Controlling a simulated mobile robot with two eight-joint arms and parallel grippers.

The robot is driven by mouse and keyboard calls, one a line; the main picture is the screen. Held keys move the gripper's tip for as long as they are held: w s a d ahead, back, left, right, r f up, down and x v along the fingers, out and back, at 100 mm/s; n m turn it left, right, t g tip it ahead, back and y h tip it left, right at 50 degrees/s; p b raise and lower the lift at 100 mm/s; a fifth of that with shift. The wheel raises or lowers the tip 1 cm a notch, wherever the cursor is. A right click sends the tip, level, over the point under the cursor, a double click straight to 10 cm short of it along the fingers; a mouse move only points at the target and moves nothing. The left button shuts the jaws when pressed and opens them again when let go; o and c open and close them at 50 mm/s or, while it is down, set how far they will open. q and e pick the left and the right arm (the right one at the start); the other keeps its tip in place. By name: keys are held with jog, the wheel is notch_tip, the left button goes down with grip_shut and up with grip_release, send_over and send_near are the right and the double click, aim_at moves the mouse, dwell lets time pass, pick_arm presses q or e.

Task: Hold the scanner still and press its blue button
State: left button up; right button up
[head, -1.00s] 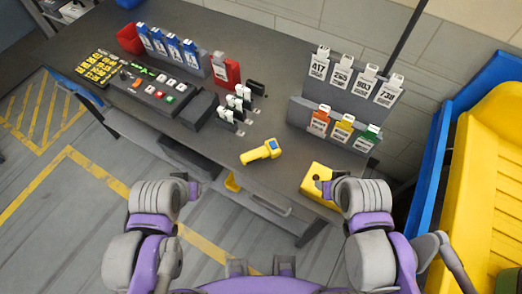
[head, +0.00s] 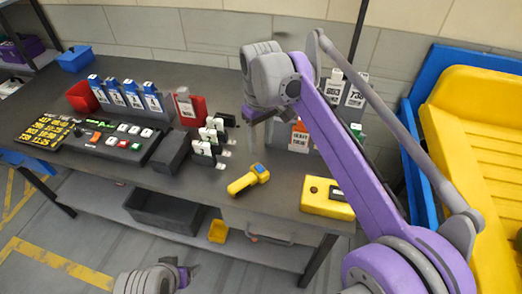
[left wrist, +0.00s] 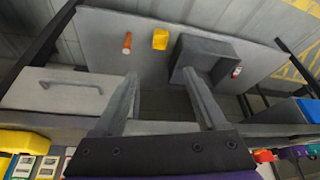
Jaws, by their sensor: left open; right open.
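The yellow scanner (head: 243,183) lies on the dark grey table near its front edge, handle toward the lower left. A blue patch (head: 258,168) shows on top of its head end. My right gripper (head: 262,118) is open and empty above the table, behind the scanner and apart from it. My right arm crosses the picture from the lower right. My left gripper (head: 185,277) is low in front of the table, below the scanner in the head view. Its two fingers (left wrist: 160,76) stand wide apart with nothing between them in the left wrist view.
A yellow box (head: 318,207) with a dark top panel sits right of the scanner. Black-and-white tag holders (head: 207,143) stand behind left. My arm partly hides a tag rack (head: 298,137).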

pick_arm(q)
jog(key=shift+f, duration=0.15)
jog(key=shift+d, duration=0.1)
jog(key=n+t+h, duration=0.3)
jog(key=n+h, duration=0.8)
jog(key=n, duration=1.4)
send_near(229, 191)
jog(key=x, duration=1)
jog(key=shift+w+d+f, duration=0.2)
jog(key=shift+d, duration=0.05)
